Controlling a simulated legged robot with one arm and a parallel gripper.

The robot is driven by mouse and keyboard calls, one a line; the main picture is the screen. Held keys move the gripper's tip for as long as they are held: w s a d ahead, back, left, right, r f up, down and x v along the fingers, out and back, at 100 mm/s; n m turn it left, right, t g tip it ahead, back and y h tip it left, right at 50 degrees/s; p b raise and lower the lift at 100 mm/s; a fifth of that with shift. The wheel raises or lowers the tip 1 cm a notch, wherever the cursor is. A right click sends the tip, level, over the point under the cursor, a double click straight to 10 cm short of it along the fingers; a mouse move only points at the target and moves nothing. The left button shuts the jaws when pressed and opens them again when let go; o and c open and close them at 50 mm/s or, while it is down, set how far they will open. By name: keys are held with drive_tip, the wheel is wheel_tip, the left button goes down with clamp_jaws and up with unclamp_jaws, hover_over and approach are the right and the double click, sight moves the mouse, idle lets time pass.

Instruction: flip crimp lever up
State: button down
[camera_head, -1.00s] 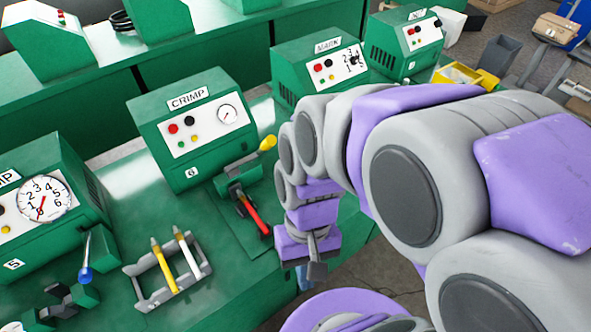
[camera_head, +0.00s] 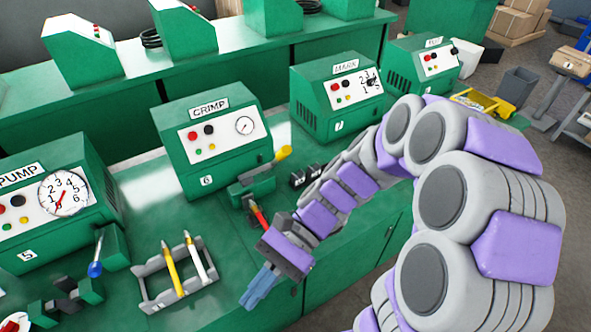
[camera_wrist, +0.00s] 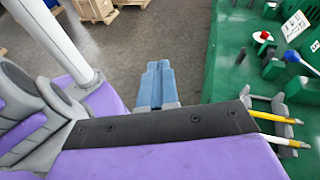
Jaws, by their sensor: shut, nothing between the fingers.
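The crimp machine (camera_head: 212,135) is a green box with a gauge and buttons, numbered 6. At its front right is a green crimp fixture (camera_head: 252,188). My gripper (camera_head: 258,290) is shut and empty over the bench's front edge, below and apart from the red handle. Its blue fingers (camera_wrist: 155,82) also show in the wrist view, against the floor. My wrist hides the red handle's lower end.
A grey rack (camera_head: 150,296) with a yellow and a white pen stands left of my gripper. The pump box (camera_head: 60,200) with a blue-handled lever (camera_head: 96,262) is further left. The mark box (camera_head: 335,95) is behind my arm. Small black blocks (camera_head: 306,176) lie right of the fixture.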

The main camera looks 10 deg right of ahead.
drive_tip(key=w+d+f+m+t+y+b, duration=0.1)
drive_tip(key=w+d+f+m+t+y, duration=0.15)
drive_tip(key=w+m+t+y, duration=0.5)
drive_tip(key=w+d+f+m+t+y+b, duration=0.1)
drive_tip(key=w+d+m+t+y, duration=0.3)
drive_tip(key=w+m, duration=0.6)
drive_tip(key=w+d+f+m+t+h, duration=0.5)
drive_tip(key=d+f+m+t, duration=0.2)
drive_tip(key=d+m+t, duration=0.15)
drive_tip(key=w+d+f+m+t+h, duration=0.45)
drive_tip(key=d+f+m+t, duration=0.25)
drive_tip(key=m+t, duration=0.3)
drive_tip(key=b+x, duration=0.4)
drive_tip(key=x, duration=1)
drive_tip(key=shift+w+a+f+h, duration=0.15)
drive_tip(key=shift+a+f+h, duration=0.1)
drive_tip(key=shift+a+h, duration=0.1)
